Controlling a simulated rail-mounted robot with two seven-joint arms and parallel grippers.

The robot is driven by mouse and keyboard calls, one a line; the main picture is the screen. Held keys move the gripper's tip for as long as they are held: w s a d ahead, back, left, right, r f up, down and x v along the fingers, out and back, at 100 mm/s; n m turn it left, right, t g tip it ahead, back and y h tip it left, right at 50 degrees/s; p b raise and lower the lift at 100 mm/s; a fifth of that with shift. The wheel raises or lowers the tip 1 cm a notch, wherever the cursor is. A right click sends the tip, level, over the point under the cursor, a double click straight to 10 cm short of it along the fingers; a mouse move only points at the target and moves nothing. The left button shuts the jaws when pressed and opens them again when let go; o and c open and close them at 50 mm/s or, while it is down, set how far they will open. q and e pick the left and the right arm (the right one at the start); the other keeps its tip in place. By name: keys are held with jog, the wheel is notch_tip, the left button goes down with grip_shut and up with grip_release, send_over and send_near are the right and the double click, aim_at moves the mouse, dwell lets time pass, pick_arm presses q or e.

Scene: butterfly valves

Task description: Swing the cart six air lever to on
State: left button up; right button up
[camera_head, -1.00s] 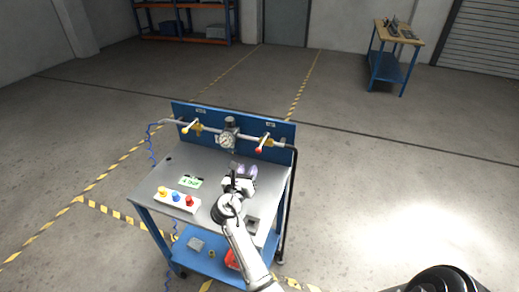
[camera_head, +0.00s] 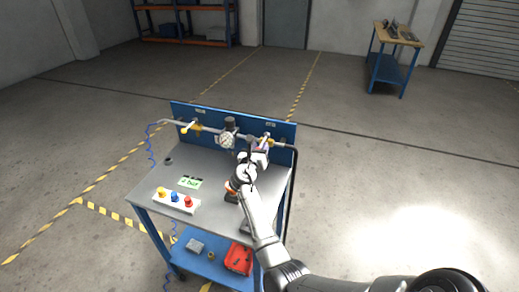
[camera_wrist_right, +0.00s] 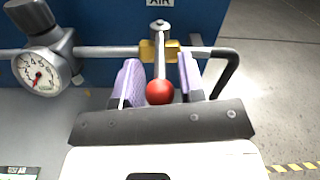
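The cart (camera_head: 150,182) has a blue back panel with a pipe across it. At the panel's right, a lever with a red ball knob (camera_wrist_right: 160,92) sits on a brass valve (camera_wrist_right: 158,50) under an AIR label (camera_wrist_right: 160,2). The lever points out from the panel, toward the wrist camera. My right gripper (camera_head: 261,153) is at this lever. In the right wrist view its purple-padded fingers (camera_wrist_right: 158,78) are open, one on each side of the lever, with gaps visible. In the head view the gripper partly hides the knob. My left gripper is out of view.
A pressure gauge (camera_head: 227,140) with a regulator is left of the valve. A second lever with a yellow knob (camera_head: 184,131) is at the panel's left. A button box (camera_head: 176,202) and a green-lettered card (camera_head: 190,182) are on the top. A red box (camera_head: 239,258) is below.

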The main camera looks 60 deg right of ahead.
jog(key=shift+c, duration=0.2)
grip_shut()
dwell(0.3)
